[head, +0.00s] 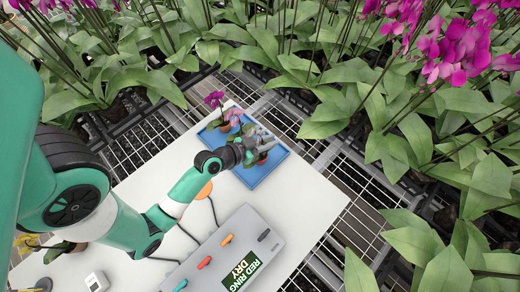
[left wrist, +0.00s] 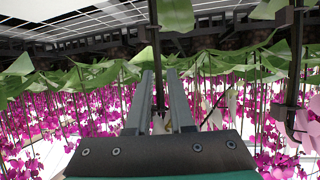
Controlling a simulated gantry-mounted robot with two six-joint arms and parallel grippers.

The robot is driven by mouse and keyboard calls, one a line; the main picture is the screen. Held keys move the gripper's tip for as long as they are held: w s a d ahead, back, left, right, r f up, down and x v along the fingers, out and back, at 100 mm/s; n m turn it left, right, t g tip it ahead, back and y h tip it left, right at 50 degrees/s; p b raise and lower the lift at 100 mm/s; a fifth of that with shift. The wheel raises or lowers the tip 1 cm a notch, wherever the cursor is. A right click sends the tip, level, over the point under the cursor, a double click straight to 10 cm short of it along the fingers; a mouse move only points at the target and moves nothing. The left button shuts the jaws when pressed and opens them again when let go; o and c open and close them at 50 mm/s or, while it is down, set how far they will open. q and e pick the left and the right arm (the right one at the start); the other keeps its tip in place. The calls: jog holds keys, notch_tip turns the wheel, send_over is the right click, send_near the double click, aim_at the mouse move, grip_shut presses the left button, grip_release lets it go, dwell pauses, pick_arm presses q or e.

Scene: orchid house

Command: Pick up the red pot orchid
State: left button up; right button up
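A blue tray (head: 274,169) on the white table (head: 312,197) holds small potted orchids with pink flowers. My left gripper (head: 262,147) is over the tray, at a plant whose small reddish pot (head: 262,159) shows just below the fingers. The gripper hides much of that plant. In the left wrist view my left gripper (left wrist: 160,75) has its fingers apart, with a dark upright stem or stake (left wrist: 156,48) between them and gaps beside it. I cannot tell whether either finger touches it. My right gripper is not in view.
Another orchid in an orange-brown pot (head: 225,127) stands close by at the tray's upper left. A grey control box (head: 215,250) with coloured levers and a display reading "RED RING DRY" lies nearer. Dense orchid foliage (head: 420,130) borders the table beyond a wire-mesh bench.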

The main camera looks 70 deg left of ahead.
pick_arm(q)
grip_shut()
dwell(1.4)
